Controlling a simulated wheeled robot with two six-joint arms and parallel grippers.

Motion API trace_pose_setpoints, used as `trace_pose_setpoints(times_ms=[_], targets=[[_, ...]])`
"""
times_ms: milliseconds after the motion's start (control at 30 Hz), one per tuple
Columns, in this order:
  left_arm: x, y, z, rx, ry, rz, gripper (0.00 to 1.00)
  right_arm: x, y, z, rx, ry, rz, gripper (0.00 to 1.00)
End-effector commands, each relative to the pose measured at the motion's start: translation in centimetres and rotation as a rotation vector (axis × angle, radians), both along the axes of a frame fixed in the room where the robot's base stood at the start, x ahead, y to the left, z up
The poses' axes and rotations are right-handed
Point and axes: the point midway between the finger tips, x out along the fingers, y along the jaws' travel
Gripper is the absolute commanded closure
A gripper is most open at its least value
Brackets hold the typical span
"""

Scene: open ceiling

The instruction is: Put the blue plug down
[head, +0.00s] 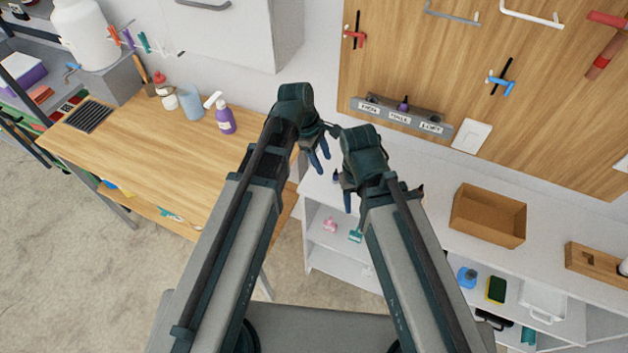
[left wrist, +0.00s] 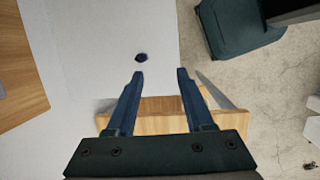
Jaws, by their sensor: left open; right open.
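A small dark blue plug (left wrist: 141,57) lies on a white surface in the left wrist view, just beyond my left fingertips and apart from them. In the head view a small dark blue spot (head: 336,177) at the white counter's left end may be the plug; it is partly crowded by my right gripper. My left gripper (head: 320,161) is open and empty, with both fingers in the left wrist view (left wrist: 161,74). My right gripper (head: 346,196) is open near the counter's left end, its fingers partly hidden.
A wooden workbench (head: 150,170) with a purple spray bottle (head: 225,119) is on the left. The white counter (head: 440,212) carries an open brown box (head: 488,216). A labelled grey rack (head: 420,123) hangs on the wooden wall panel (head: 425,60). A gap separates bench and counter.

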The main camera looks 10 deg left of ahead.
Motion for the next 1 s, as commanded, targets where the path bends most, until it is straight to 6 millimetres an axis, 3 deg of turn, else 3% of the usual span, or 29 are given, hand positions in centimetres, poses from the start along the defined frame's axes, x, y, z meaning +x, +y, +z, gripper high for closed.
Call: trace_pose_setpoints(times_ms=[33, 200, 400, 500, 700, 1000], targets=[[-2.1, -0.2, -0.2, 0.038, -0.029, -0.150, 0.47, 0.0, 0.0, 0.0, 0.000, 0.000, 0.000, 0.50], [-6.8, 0.2, -0.8, 0.164, -0.105, -0.707, 0.47, 0.0, 0.0, 0.0, 0.000, 0.000, 0.000, 0.50], [-10.6, 1.2, -0.9, 0.256, -0.126, -1.242, 0.47, 0.0, 0.0, 0.0, 0.000, 0.000, 0.000, 0.50], [-11.6, 1.6, -0.8, 0.279, -0.123, -1.413, 0.47, 0.0, 0.0, 0.0, 0.000, 0.000, 0.000, 0.50], [-12.4, 1.9, -0.7, 0.294, -0.114, -1.561, 0.47, 0.0, 0.0, 0.0, 0.000, 0.000, 0.000, 0.50], [-12.3, 1.9, -0.9, 0.293, -0.114, -1.567, 0.47, 0.0, 0.0, -0.1, 0.000, 0.000, 0.000, 0.50]])
